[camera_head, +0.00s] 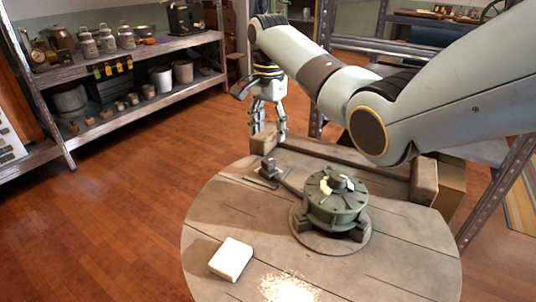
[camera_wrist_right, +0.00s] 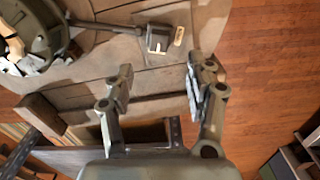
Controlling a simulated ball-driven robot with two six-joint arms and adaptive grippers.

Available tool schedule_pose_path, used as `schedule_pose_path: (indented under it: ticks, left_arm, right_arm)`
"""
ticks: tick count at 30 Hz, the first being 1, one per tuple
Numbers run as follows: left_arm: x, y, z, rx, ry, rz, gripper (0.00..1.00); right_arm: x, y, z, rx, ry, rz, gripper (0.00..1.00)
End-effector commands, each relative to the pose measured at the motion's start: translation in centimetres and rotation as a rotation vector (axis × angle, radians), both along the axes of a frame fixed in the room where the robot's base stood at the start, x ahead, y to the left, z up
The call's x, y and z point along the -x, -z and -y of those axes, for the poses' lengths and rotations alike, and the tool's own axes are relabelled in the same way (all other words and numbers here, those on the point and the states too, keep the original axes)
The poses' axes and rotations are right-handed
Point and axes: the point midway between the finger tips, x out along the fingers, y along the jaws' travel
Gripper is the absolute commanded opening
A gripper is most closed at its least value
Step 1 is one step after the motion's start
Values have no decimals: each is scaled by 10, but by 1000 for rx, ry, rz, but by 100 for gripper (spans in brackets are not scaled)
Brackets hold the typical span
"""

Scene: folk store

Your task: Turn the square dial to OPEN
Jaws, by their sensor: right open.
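A dark green-grey round device (camera_head: 335,200) with a pale-marked top knob stands on the round wooden table (camera_head: 400,268). A bar runs from it to a small square dark block (camera_head: 268,167), which may be the square dial, at the table's far left. In the wrist view, the block (camera_wrist_right: 157,40) has a small tan plate (camera_wrist_right: 179,36) beside it; I cannot read any lettering. My right gripper (camera_head: 268,137) points down beyond the block, near the table's far edge. It is open and empty in the wrist view (camera_wrist_right: 157,82), with the block ahead of the fingertips. My left gripper is not in view.
A white block (camera_head: 231,259) and pale crumbs (camera_head: 288,288) lie on the near table. A wooden beam frame (camera_head: 350,158) runs behind the table. Shelves with jars (camera_head: 125,38) stand at the back left. Wooden floor (camera_head: 125,190) is clear at left.

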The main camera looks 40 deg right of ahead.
Motion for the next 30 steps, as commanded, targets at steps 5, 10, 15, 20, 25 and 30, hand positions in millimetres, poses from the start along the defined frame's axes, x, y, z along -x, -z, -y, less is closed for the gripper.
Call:
schedule_pose_path:
  ticks: [5,10,15,20,25,30]
  left_arm:
    - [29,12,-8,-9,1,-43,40]
    - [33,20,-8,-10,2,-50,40]
    - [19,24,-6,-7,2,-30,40]
    - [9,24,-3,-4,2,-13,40]
    - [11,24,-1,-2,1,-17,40]
    - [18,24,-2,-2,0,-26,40]
  right_arm:
    - [2,41,0,-1,-1,-4,55]
    - [1,71,0,0,-1,-3,55]
    - [1,86,0,1,-1,-2,55]
    - [1,89,0,1,-2,0,55]
    - [1,88,0,1,-2,0,55]
    - [1,88,0,1,-2,0,33]
